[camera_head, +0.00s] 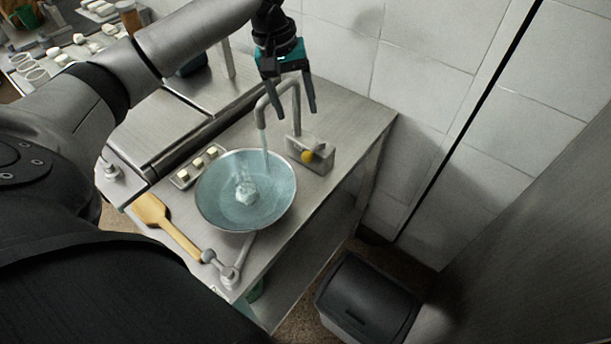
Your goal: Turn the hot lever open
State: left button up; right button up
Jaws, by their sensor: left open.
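A grey faucet pipe (296,105) rises from a metal box (318,150) at the back of the counter and bends over a round metal basin (207,209). A pale stream of water (264,142) falls from its spout into the basin, which holds water. A yellow knob (308,156) sits on the box's front; I cannot tell a hot marking or a lever's angle. My left gripper (291,101), teal with dark fingers, is open and points down around the top of the faucet bend, above the box. I cannot tell whether it touches the pipe. My right gripper is out of view.
A wooden spatula (168,224) and a metal fitting (229,275) lie near the counter's front edge. A small tray (183,182) with white pieces stands left of the basin. A tiled wall (430,60) is close behind. A dark bin (366,300) stands below right.

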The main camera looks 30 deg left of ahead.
pick_arm(q)
jog(key=s+d+f+m+t, duration=0.1)
jog(key=s+d+f+m, duration=0.3)
jog(key=d+f, duration=0.4)
jog(key=s+d+f+m, duration=0.3)
jog(key=s+d+f, duration=0.25)
jog(key=f, duration=0.55)
jog(key=s+f+b, duration=0.1)
jog(key=s+f, duration=0.2)
jog(key=f, duration=0.5)
jog(key=s+f+m+b, duration=0.1)
jog(key=s+f, duration=0.3)
jog(key=f, duration=0.4)
jog(key=shift+t+y+b, duration=0.3)
jog(key=shift+y+b, duration=0.1)
jog(key=shift+b, duration=0.15)
jog(key=shift+s, duration=0.1)
